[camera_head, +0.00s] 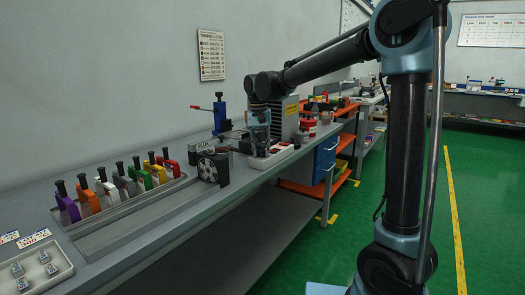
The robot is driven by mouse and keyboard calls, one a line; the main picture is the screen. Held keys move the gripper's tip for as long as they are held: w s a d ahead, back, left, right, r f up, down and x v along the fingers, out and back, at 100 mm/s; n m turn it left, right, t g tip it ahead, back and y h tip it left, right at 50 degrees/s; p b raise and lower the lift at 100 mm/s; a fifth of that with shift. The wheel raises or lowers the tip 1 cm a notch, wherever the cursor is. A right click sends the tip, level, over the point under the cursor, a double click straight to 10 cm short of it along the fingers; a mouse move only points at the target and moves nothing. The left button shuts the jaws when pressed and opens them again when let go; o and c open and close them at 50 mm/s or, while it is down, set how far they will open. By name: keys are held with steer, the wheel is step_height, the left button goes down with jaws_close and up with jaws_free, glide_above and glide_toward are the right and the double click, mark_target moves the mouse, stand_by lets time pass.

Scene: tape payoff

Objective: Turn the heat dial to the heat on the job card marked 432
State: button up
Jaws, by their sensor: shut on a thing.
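My gripper (260,150) points down over a low white unit (282,153) with red and dark parts on its top, towards the far end of the grey bench. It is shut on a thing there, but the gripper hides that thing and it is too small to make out. I cannot pick out the heat dial or its marks. Two small printed cards, one of them the right card (34,238), lie at the near left of the bench. Their print is too small to read, so I cannot tell which card is marked 432.
Several coloured-handled tools, such as a purple one (68,208), stand in a row on the grey bench (160,222). A black reel device (208,168), a blue upright press (220,115) and a grey box-shaped machine (290,118) stand near my gripper. A poster (211,55) hangs above.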

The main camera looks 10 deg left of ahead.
steer(key=shift+w, duration=0.1)
stand_by(0.3)
steer(key=o, duration=1.1)
steer(key=shift+r, duration=0.1)
steer(key=r, duration=1.1)
steer(key=shift+a+r, duration=0.35)
steer(key=shift+r, duration=0.05)
